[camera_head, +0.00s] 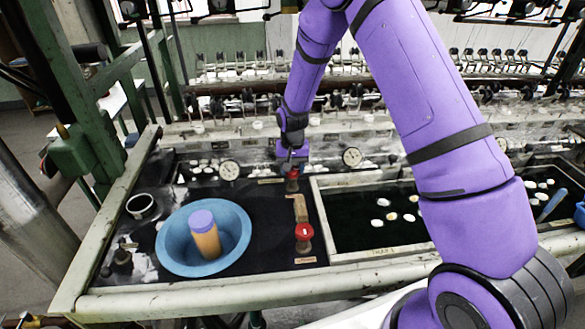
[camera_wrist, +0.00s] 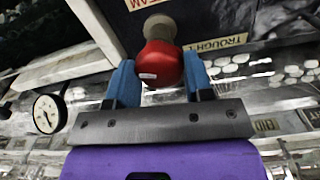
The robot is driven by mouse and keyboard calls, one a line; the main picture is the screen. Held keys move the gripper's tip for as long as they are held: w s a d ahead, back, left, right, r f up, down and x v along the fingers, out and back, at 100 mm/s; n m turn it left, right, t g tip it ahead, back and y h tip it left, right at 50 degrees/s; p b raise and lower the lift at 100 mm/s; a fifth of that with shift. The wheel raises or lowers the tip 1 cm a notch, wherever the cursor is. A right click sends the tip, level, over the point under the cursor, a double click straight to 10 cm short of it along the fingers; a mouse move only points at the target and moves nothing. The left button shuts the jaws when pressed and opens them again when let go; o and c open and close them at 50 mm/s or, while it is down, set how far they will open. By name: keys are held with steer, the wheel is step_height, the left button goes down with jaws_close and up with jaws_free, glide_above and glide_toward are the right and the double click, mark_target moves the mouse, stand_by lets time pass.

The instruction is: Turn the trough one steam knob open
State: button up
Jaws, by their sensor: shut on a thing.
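A red knob (camera_wrist: 160,65) on a pale round stem sits between the two blue fingers of my gripper (camera_wrist: 159,74) in the wrist view. The fingers are shut on its sides. A label reading "TROUGH 1" and part of a red-lettered label ending in "AM" lie beside it. In the head view this is the rear red knob (camera_head: 292,185), with my gripper (camera_head: 291,168) coming down on it from above and behind. The knob's turned angle cannot be told.
A second red knob (camera_head: 305,233) stands nearer the front edge. A blue basin (camera_head: 180,250) holding an orange bottle with a purple cap (camera_head: 205,238) is to the left. Dial gauges (camera_head: 229,171) stand behind. A dark water trough (camera_head: 375,247) with floating cocoons is to the right.

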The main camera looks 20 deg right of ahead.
mark_target(293, 169)
steer(key=shift+n, duration=2.1)
steer(key=o, duration=0.9)
step_height(293, 169, up, 11)
steer(key=shift+f, duration=0.1)
